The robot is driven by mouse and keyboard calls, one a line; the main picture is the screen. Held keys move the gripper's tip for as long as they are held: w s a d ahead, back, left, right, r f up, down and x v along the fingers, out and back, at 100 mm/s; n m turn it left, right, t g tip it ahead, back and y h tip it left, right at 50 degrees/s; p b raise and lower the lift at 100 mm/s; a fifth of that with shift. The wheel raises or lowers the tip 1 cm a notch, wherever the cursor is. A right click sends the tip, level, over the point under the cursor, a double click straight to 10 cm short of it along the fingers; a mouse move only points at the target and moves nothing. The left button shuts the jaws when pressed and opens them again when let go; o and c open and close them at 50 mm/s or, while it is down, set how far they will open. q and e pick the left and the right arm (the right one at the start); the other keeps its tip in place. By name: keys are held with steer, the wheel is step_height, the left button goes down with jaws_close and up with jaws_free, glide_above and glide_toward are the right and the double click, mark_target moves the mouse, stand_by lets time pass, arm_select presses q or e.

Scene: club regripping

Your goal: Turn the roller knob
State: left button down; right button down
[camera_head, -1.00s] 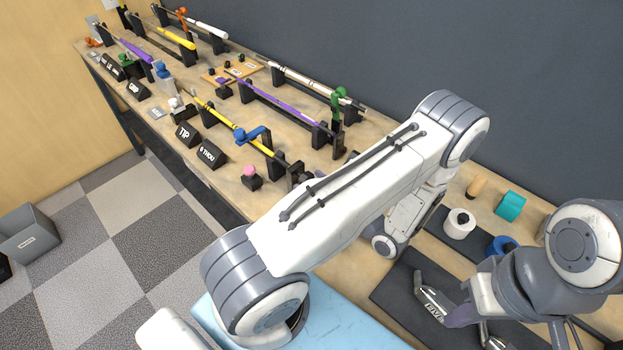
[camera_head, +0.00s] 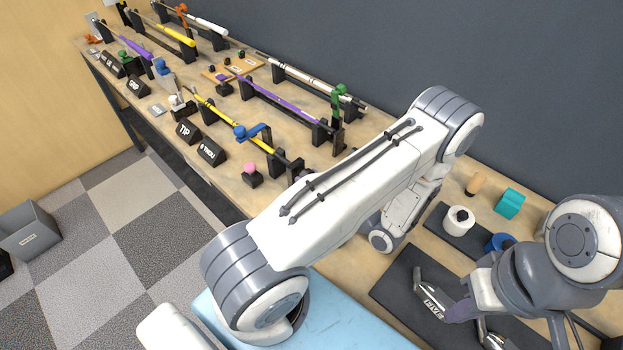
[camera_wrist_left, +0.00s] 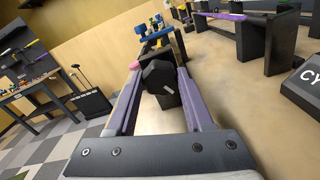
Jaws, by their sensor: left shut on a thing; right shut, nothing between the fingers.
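The roller knob (camera_wrist_left: 159,78) is a dark, faceted knob in the left wrist view, at the near end of the stand with the yellow club. My left gripper (camera_wrist_left: 158,72) is shut on it, with one finger on each side. In the head view my left forearm hides the left fingers. The yellow club (camera_head: 236,126) lies along its black supports, with a blue clamp (camera_head: 252,131) over it. My right gripper (camera_head: 462,311) is shut and empty, low over the dark mat at the lower right.
A pink ball on a black base (camera_head: 250,172) stands close to the knob end. Black label blocks (camera_head: 211,151) line the front edge. A purple club (camera_head: 285,104) lies behind. White (camera_head: 459,220) and blue rolls stand at right, near a metal club head (camera_head: 433,299).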

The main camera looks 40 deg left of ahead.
arm_select(q)
steer(key=shift+c, duration=1.4)
jaws_free()
steer(key=shift+d, duration=0.1)
steer(key=d+b, duration=0.1)
steer(key=d, duration=0.2)
steer(key=d+b, duration=0.1)
steer(key=d, duration=0.2)
steer(key=d+b, duration=0.1)
steer(key=d, duration=0.2)
steer(key=shift+s+d+f, duration=0.1)
steer(key=shift+s, duration=0.2)
steer(key=shift+s+d, duration=0.1)
steer(key=shift+d, duration=0.45)
